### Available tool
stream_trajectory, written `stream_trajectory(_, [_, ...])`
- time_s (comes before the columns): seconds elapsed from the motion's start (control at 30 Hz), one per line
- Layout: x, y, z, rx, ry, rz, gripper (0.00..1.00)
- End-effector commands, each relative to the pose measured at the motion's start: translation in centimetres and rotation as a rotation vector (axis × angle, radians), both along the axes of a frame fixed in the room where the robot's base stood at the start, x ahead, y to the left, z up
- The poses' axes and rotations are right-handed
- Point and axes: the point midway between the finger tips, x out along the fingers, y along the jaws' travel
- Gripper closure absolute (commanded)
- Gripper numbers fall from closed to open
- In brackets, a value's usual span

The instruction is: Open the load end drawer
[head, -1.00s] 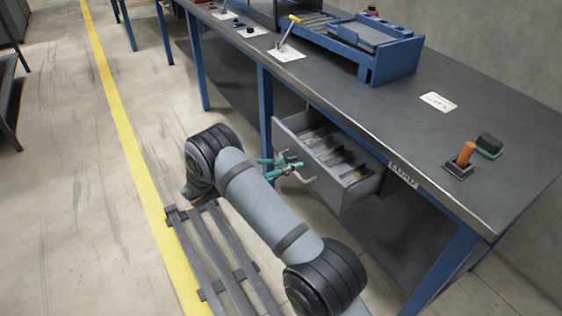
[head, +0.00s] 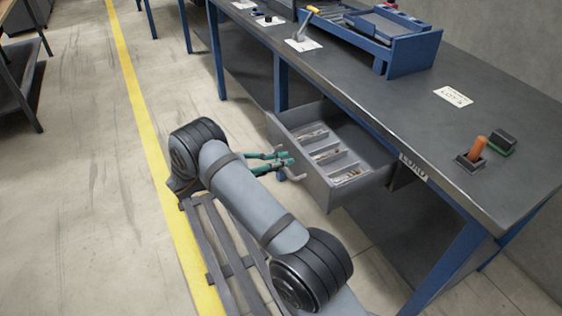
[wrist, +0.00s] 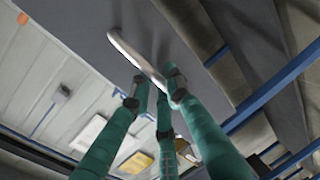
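The load end drawer (head: 322,190) is a grey drawer under the bench top, left of the LOAD label (head: 413,167). It stands pulled well out, showing its inside. Its pale bar handle (head: 297,172) is on the front face. The handle also crosses the upper middle of the wrist view (wrist: 134,52). My gripper (head: 288,161) has green fingers with dark joints and is at the handle. In the wrist view, the fingertips (wrist: 157,74) close in around the handle's lower end. The exact contact is partly hidden by the fingers.
Small items lie in the drawer's compartments (head: 333,142). On the bench top (head: 420,110) are a blue tray fixture (head: 410,55), an orange-handled lever (head: 478,147) and a yellow-tipped lever (head: 308,20). A blue bench leg (head: 445,255) stands right of the drawer.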

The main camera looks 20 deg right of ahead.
Motion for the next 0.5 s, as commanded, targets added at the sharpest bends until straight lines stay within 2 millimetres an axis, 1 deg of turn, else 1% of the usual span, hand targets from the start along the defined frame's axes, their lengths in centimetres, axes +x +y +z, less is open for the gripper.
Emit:
stream_trajectory(0.03, [0.02, 0.01, -0.02, 0.0, 0.0, 0.001, 0.8])
stream_trajectory(0.23, [-0.05, -0.03, 0.0, 0.0, 0.0, -0.002, 0.68])
stream_trajectory(0.5, [-0.07, 0.02, 0.02, -0.001, -0.001, -0.002, 0.68])
